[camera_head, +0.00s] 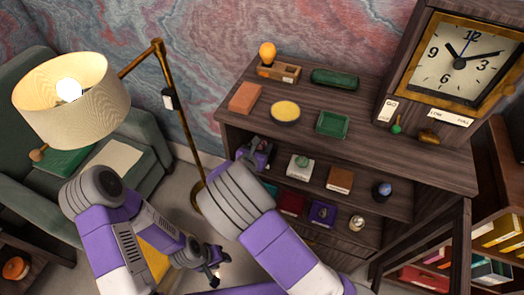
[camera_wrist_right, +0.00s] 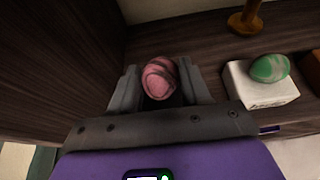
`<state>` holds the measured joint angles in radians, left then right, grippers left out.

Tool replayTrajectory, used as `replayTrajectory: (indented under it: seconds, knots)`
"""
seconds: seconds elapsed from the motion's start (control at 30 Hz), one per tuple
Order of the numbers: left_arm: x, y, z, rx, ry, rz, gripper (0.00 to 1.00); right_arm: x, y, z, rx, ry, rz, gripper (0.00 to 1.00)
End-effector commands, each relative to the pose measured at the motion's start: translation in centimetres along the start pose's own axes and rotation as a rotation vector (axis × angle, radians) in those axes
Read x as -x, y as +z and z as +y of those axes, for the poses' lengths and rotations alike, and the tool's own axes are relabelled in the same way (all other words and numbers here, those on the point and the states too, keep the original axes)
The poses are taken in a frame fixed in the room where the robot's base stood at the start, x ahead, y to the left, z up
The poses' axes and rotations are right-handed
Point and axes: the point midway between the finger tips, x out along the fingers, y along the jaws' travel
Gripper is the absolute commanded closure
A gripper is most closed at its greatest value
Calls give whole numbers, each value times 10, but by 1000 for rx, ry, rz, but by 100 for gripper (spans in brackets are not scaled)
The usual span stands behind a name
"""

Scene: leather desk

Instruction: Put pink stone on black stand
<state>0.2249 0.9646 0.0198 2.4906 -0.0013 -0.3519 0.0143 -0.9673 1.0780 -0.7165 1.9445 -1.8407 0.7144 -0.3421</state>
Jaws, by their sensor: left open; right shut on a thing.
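The pink stone (camera_wrist_right: 159,78) sits between the two fingers of my right gripper (camera_wrist_right: 160,88), which is shut on it. A dark patch shows just below the stone between the fingers; I cannot tell whether it is the black stand. In the head view my right gripper (camera_head: 258,155) is at the left end of the upper open shelf, and the stone is hard to make out there. My left gripper (camera_head: 215,268) is open and low, at the front left of the cabinet, away from the stone.
A green stone (camera_wrist_right: 270,68) rests on a white stand (camera_wrist_right: 262,90) right of my right gripper. A brown block (camera_head: 340,179) and a dark bluish object (camera_head: 382,190) stand further right. The cabinet top (camera_head: 385,140) is above this shelf. A lamp pole (camera_head: 181,110) stands left of the cabinet.

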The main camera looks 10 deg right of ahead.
Motion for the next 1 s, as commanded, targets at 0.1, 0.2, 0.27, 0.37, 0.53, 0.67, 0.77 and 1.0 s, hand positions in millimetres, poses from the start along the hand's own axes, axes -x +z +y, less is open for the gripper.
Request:
replayTrajectory:
  seconds: [0.1, 0.2, 0.27, 0.37, 0.53, 0.67, 0.77, 1.0]
  knots:
    - [-1, 0, 0, 0, 0, 0, 57, -8, 4, 0, 0, 0, -3, 87]
    - [-6, 0, -2, 0, 0, 0, 57, -17, -7, 0, 6, 0, 0, 87]
    - [-10, 0, -4, 0, 0, 0, 57, -21, -18, 0, 6, -1, 0, 87]
    - [-13, -1, -5, 0, 0, 0, 57, -26, -28, 0, 3, 0, -2, 87]
    - [-12, 0, -4, 0, 0, 0, 57, -25, -27, 0, 0, 0, -2, 87]
    - [-13, -1, -5, 0, 0, 0, 57, -26, -28, 0, 0, 0, -2, 87]
    - [-16, -1, -6, 0, 0, 0, 57, -27, -32, 0, 0, 1, -1, 87]
    - [-15, -1, -6, 0, 0, 0, 57, -26, -30, 0, 0, 0, -1, 28]
